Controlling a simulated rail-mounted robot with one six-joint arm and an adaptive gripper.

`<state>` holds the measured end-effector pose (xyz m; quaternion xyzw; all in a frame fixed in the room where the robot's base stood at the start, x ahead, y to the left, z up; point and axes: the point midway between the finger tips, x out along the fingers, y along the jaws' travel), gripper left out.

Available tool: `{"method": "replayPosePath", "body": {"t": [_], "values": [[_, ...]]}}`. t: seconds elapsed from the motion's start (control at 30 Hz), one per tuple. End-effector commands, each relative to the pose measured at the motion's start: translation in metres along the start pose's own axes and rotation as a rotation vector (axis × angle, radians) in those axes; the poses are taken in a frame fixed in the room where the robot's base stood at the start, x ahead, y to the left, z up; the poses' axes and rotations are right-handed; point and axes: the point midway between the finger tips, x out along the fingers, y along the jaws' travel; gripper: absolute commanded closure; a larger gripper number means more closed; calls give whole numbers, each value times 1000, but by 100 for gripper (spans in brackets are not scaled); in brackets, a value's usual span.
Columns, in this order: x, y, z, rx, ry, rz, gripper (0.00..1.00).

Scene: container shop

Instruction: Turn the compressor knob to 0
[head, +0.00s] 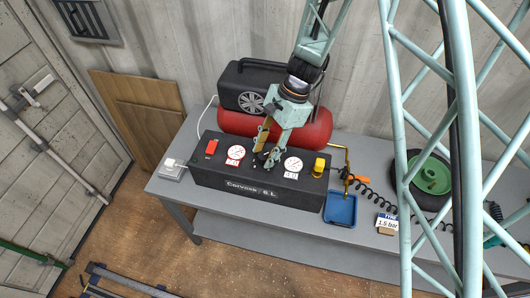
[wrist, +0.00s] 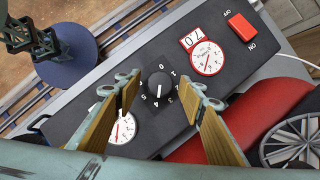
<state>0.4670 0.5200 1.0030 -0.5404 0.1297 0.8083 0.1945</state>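The black compressor knob (wrist: 159,84) sits on the dark panel (wrist: 95,95), inside a ring of white numbers. Its white mark points down in the wrist view, seemingly near the 4, away from the 0. In the head view the knob is hidden behind my gripper (head: 265,160), which is over the panel between the two gauges. In the wrist view my gripper (wrist: 163,92) is open and empty. Its two wood-coloured fingers stand on either side of the knob, with clear gaps to it in the picture. How far above the knob the tips are, I cannot tell.
A red-rimmed gauge (wrist: 207,60) and a red switch (wrist: 242,27) lie on one side of the knob; a white gauge (wrist: 122,128), partly covered by a finger, lies on the other. A yellow knob (head: 320,165), blue tray (head: 340,209) and green-hubbed wheel (head: 431,177) are further right.

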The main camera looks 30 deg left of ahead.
Motion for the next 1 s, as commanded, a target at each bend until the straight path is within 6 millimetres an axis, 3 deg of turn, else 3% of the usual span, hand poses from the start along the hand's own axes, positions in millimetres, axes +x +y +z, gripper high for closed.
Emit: {"method": "replayPosePath", "body": {"t": [0.2, 0.47, 1.0], "values": [[0, 0, 0, 0, 0, 0, 64], [0, 0, 0, 0, 0, 0, 87], [0, -1, 0, -95, 0, 39, 87]]}}
